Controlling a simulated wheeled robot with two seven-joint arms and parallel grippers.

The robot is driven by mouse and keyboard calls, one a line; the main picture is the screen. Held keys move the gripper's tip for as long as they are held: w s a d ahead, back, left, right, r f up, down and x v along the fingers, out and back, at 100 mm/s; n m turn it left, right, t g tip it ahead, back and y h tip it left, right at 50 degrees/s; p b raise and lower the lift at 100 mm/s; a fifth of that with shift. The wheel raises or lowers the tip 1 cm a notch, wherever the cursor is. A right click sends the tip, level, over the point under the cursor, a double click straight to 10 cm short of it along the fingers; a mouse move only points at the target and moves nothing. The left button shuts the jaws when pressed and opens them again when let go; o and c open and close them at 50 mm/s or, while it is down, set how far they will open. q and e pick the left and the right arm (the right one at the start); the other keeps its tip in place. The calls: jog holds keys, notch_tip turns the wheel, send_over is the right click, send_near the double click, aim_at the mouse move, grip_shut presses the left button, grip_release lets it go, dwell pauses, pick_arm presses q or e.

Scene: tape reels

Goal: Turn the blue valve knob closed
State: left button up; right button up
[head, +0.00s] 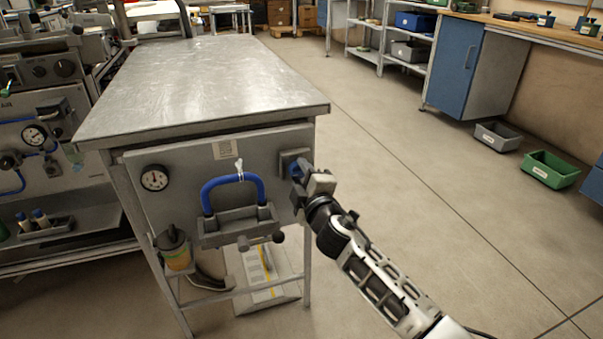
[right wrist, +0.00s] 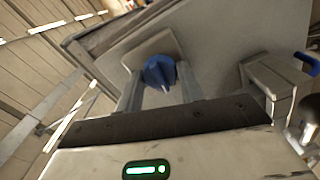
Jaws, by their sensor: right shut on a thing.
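The blue valve knob (right wrist: 159,73) sits on a square plate on the grey front panel (head: 180,205) of the metal-topped bench. In the head view only a bit of the knob (head: 297,170) shows, at the panel's upper right. My right gripper (head: 308,178) is at the knob and hides most of it. In the right wrist view its two fingers (right wrist: 157,90) stand on either side of the knob, shut on it. My left gripper is not in view.
A blue hose handle (head: 233,178) sticks out from the panel left of the knob, over a grey bracket (head: 238,228). A round gauge (head: 154,178) is farther left. Open floor lies to the right, with a grey bin (head: 497,136) and a green bin (head: 550,169).

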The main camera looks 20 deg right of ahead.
jog(key=shift+n, duration=0.7)
jog(key=o, duration=1)
